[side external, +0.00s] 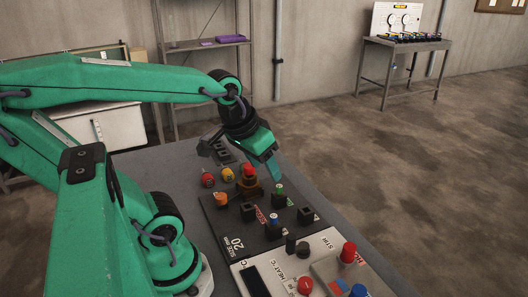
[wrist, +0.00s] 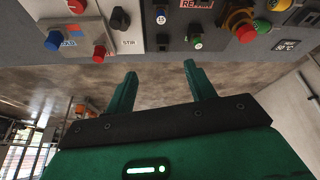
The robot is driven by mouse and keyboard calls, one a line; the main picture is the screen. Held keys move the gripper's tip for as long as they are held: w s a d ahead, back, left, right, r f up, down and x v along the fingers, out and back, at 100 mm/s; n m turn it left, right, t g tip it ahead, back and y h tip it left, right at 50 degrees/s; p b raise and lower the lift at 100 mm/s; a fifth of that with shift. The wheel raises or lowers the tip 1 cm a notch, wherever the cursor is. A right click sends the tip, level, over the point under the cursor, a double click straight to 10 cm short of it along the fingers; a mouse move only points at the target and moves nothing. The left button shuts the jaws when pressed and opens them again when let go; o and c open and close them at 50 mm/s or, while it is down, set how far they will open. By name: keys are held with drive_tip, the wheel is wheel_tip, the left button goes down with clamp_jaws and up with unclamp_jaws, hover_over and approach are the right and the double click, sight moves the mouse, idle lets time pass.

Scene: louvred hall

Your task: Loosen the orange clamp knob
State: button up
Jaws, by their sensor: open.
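An orange knob (side external: 221,200) stands on the dark control panel (side external: 236,233), at its left edge in the side view. I cannot pick it out with certainty in the wrist view. My gripper (side external: 270,163) is above the far part of the panel, to the right of the orange knob and apart from it. In the wrist view, my gripper (wrist: 160,72) has its two green fingers spread with nothing between them. The fingers point toward the panel edge, with bare floor behind them.
A red mushroom button (side external: 249,171) stands near the gripper, close to a green button (side external: 279,190). A white panel (side external: 263,270) with red and black controls lies nearer. Red and yellow pieces sit beyond the orange knob. A side table (side external: 405,42) is far off.

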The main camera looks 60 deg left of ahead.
drive_tip(key=a+f+n+g, duration=0.3)
drive_tip(key=a+f+n, duration=0.2)
drive_tip(key=a+n, duration=0.4)
drive_tip(key=n+g, duration=0.2)
drive_tip(key=n, duration=0.4)
hover_over(221, 196)
drive_tip(key=shift+h, duration=0.3)
wheel_tip(221, 196, down, 7)
drive_tip(key=shift+r, duration=0.1)
drive_tip(key=shift+a, duration=0.1)
drive_tip(key=shift+f, duration=0.25)
drive_tip(key=shift+f, duration=3.95)
drive_tip(key=shift+f, duration=0.1)
drive_tip(key=shift+f, duration=0.75)
